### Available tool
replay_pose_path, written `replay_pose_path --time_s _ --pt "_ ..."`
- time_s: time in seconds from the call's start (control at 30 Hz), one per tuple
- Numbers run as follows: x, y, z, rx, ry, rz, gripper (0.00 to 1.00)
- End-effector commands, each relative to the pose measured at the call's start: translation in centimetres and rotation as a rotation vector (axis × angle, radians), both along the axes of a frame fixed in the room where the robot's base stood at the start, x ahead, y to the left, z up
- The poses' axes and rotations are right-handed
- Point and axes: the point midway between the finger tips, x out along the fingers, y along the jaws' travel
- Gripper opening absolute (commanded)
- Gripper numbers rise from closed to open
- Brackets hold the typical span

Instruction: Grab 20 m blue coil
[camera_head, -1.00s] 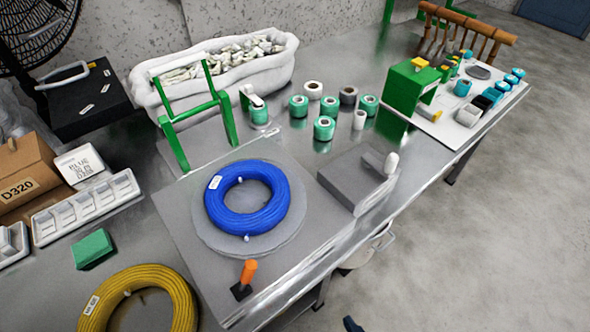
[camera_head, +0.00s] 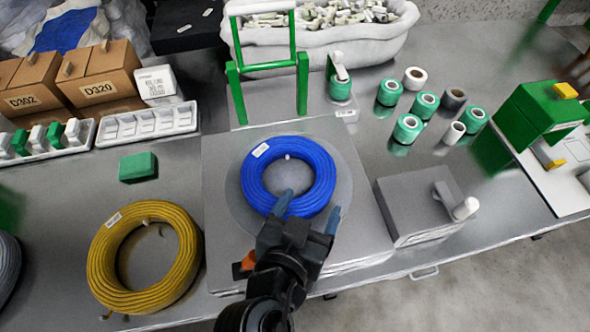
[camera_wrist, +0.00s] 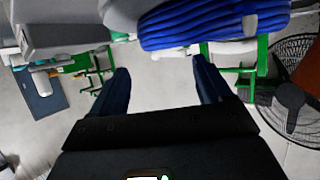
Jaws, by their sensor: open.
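The blue coil (camera_head: 255,188) lies flat on a round grey plate (camera_head: 343,160) on the steel bench in the head view, with a white label at its upper left. My gripper (camera_head: 308,212) is open at the coil's near edge, its fingers overlapping that edge in the picture. In the wrist view, the blue coil (camera_wrist: 205,22) shows at the top, beyond the fingertips of my gripper (camera_wrist: 158,75). Nothing is between the fingers. I cannot tell whether a finger touches the coil. My gripper hides part of the near rim.
A yellow coil (camera_head: 105,262) lies to the left. A grey box with a lever (camera_head: 415,205) stands to the right. A green frame (camera_head: 302,82) stands behind the plate, and several tape rolls (camera_head: 408,128) are at the back right. An orange handle (camera_head: 248,260) is beside my wrist.

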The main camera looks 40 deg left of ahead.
Motion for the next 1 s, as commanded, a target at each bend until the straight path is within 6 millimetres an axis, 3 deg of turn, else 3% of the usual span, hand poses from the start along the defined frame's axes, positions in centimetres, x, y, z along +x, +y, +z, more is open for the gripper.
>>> replay_pose_path --time_s 0.43,0.77,1.0 --pt "4.9 1.4 -2.0 -0.001 0.000 -0.001 0.78" --pt "5.5 1.5 -2.4 0.000 0.001 0.000 0.78" --pt "5.5 1.5 -2.4 0.000 0.001 0.000 0.56"
